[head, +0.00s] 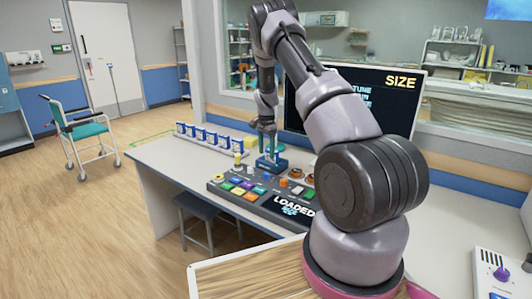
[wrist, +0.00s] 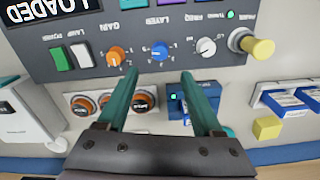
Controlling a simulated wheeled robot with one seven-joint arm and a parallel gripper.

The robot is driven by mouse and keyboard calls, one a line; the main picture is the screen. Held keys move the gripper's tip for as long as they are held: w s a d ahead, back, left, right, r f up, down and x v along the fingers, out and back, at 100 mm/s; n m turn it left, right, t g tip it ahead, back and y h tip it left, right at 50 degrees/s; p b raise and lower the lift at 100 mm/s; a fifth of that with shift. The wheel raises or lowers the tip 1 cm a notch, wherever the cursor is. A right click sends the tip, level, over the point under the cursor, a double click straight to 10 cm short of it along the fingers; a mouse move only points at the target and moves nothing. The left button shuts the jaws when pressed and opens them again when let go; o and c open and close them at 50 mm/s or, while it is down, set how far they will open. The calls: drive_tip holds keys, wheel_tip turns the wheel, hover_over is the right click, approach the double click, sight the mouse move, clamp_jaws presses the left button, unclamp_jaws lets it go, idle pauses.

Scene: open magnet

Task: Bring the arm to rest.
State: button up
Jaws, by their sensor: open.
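My gripper (head: 267,140) hangs at the end of my arm above the desk, beside the control console. In the wrist view its two green fingers (wrist: 161,76) are spread apart with nothing between them. They point toward the console, with a blue knob and an orange knob just beyond the tips. In the head view my arm rises, bends over at the top and comes down to the gripper. The exact gap between the fingertips and the console cannot be told.
The control console (head: 235,196) has coloured buttons, knobs and a screen reading LOADED. A monitor (head: 402,103) stands behind my arm. A row of blue-and-white cards (head: 203,137) stands at the back left. A stool (head: 207,212) and a wheeled chair (head: 88,135) are left; open floor lies between.

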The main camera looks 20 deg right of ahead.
drive_tip(key=s+a+r+n+t+y, duration=0.15)
drive_tip(key=s+r, duration=0.25)
drive_tip(key=r, duration=0.6)
drive_tip(key=s+a+r+n+t, duration=0.1)
drive_tip(key=s+a+r, duration=0.25)
drive_tip(key=r, duration=0.55)
drive_tip(key=s+a+r+n+t, duration=0.1)
drive_tip(key=s+r, duration=0.4)
drive_tip(key=r, duration=0.5)
drive_tip(key=s+a+r+n+t, duration=0.1)
drive_tip(key=s+a+r+n, duration=0.1)
drive_tip(key=s, duration=0.7)
drive_tip(key=s+a+r+n+t, duration=0.1)
drive_tip(key=s+r, duration=0.3)
drive_tip(key=s, duration=0.5)
drive_tip(key=s+a+r+n+t, duration=0.1)
drive_tip(key=s+a+r+n, duration=0.1)
drive_tip(key=s, duration=0.8)
drive_tip(key=shift+a+r+n+t, duration=0.35)
drive_tip(key=shift+a+r, duration=0.1)
drive_tip(key=shift+r, duration=0.2)
drive_tip(key=shift+w+y, duration=0.1)
drive_tip(key=shift+y, duration=0.15)
